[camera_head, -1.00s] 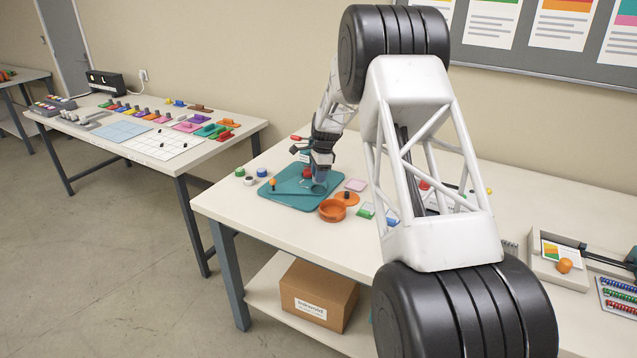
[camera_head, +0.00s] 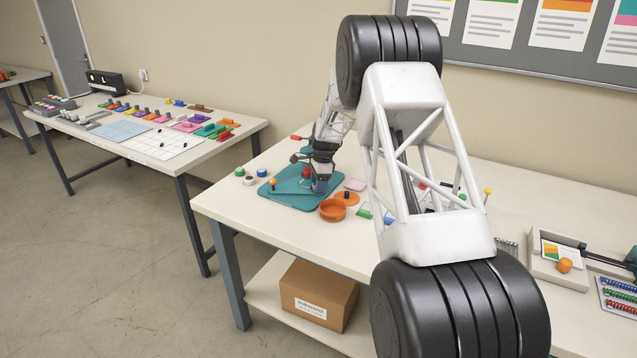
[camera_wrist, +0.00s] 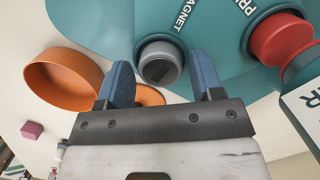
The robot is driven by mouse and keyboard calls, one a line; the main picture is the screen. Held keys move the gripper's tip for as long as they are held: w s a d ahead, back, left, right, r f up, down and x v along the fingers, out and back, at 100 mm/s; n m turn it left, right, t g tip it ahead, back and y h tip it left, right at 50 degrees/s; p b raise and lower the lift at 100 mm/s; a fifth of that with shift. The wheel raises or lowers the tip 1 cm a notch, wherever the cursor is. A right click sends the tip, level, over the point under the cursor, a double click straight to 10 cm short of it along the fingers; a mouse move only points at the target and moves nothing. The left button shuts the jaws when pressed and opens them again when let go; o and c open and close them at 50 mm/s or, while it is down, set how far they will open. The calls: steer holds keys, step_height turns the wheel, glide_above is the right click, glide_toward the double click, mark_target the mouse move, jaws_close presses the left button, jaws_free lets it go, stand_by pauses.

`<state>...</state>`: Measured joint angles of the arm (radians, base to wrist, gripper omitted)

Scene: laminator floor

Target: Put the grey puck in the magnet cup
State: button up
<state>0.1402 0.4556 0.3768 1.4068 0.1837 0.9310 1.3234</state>
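A grey puck (camera_wrist: 158,67) with a dark patch on top sits at the teal magnet cup (camera_wrist: 143,47), whose rim shows around it beside the word MAGNET in the wrist view. My gripper (camera_wrist: 163,76) has two blue fingers spread apart, one on each side of the puck. I see a gap beside the puck, so the fingers do not look closed on it. In the head view my gripper (camera_head: 320,187) is low over the teal tray (camera_head: 290,203); the puck cannot be made out there. How deep the puck sits is unclear.
A red cylinder (camera_wrist: 281,38) stands in another teal socket right of the magnet cup. An orange bowl (camera_wrist: 62,80), an orange lid (camera_head: 347,198) and a pink block (camera_head: 355,185) lie close by. Green, white and blue caps (camera_head: 250,180) stand left of the tray.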

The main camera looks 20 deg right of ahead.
steer(key=shift+o, duration=0.4)
steer(key=shift+r, duration=0.1)
step_height(320, 180, up, 12)
steer(key=d, duration=0.1)
steer(key=shift+d, duration=0.4)
stand_by(0.4)
stand_by(0.4)
